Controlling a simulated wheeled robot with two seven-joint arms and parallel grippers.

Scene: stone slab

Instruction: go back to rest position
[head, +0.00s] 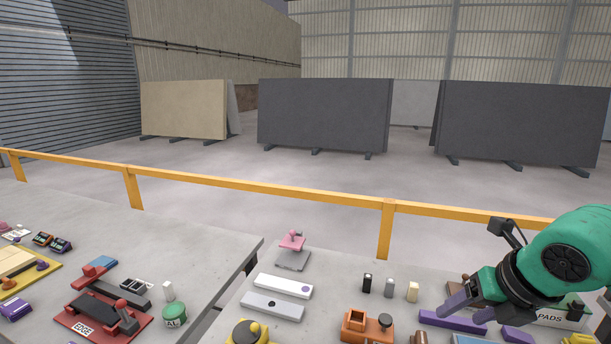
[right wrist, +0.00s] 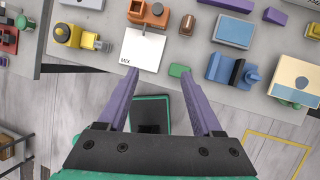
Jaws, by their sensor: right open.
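My right gripper (head: 464,309) is at the lower right of the head view, above the right-hand stone slab table (head: 335,285). Its arm comes in from the right edge and is green. In the right wrist view its two purple fingers (right wrist: 159,74) are spread apart with nothing held between them. The fingertips show near the table's edge, just below a white plate marked MIX (right wrist: 142,52). How far the tips are above the table I cannot tell. My left gripper is not in the head view.
A purple bar (head: 452,322), an orange block tool (head: 366,325) and small upright blocks (head: 389,288) are near the right gripper. A left table (head: 215,245) carries more tools, with a gap between the tables. A yellow rail (head: 300,194) runs behind.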

